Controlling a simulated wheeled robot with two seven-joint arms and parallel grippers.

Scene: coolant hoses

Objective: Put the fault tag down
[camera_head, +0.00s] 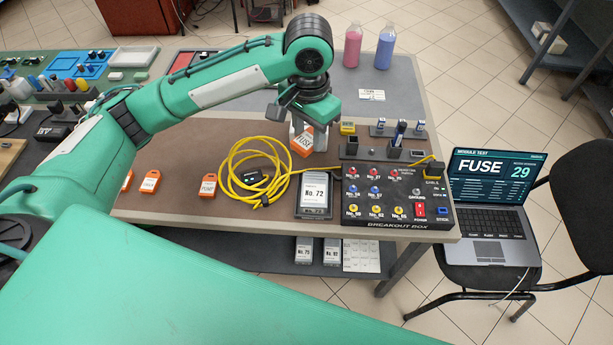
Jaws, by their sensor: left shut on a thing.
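My left gripper (300,125) points down over the brown mat and is shut on an orange fault tag (303,142). The tag's white label seems to read FUSE, and it hangs tilted above or at the mat; I cannot tell whether it touches. Below it in the picture lies a grey module labelled No. 72 (315,193). Other orange tags lie on the mat to the left: one (208,186), a second (150,182) and a third (127,181), partly hidden by my arm. My right gripper is not in view.
A coiled yellow cable (240,160) lies left of the module. The breakout box (397,195) stands to its right, with small parts behind it. A laptop (490,190) on a chair shows FUSE and 29. Two bottles, pink (353,47) and blue (384,48), stand at the back.

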